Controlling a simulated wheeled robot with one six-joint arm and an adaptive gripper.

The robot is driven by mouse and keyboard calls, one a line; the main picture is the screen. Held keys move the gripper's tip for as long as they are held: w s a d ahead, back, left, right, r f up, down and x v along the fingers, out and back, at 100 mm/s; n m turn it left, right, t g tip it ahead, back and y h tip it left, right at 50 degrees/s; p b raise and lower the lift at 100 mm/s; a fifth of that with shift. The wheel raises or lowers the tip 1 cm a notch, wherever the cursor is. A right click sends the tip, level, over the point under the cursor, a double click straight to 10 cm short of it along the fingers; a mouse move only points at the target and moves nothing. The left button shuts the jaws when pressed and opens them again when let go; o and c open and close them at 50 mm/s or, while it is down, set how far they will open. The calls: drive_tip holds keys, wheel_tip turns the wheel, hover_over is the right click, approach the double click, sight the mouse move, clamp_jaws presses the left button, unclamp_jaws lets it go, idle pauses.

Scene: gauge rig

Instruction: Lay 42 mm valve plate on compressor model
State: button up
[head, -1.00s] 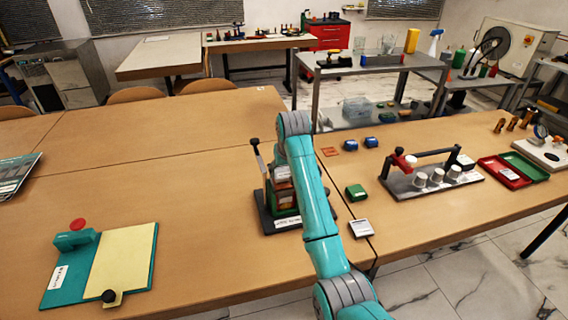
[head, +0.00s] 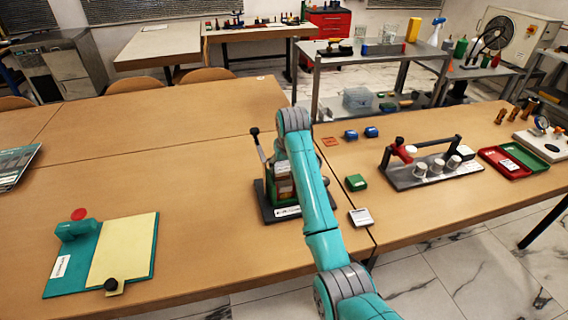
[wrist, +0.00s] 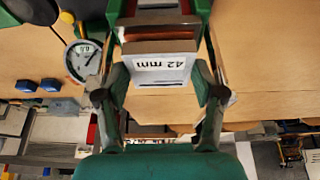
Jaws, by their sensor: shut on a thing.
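The compressor model (head: 271,190), a green body on a dark base with a white label, stands on the wooden table, partly hidden behind my arm. In the wrist view, green and reddish-brown parts (wrist: 157,22) show at the top, just beyond my gripper. My gripper (wrist: 158,85) is shut on the valve plate (wrist: 160,66), a piece with a white "42 mm" label that reads upside down. The plate is close to the reddish-brown parts; I cannot tell whether they touch. In the head view my gripper is hidden behind my arm.
A round gauge (wrist: 84,61) sits close beside my left finger in the wrist view. A green box (head: 356,182) and a pale labelled block (head: 361,217) lie right of the model. A rack with white cups (head: 420,172) stands farther right.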

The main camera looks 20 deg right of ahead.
drive_tip(key=shift+f, duration=0.35)
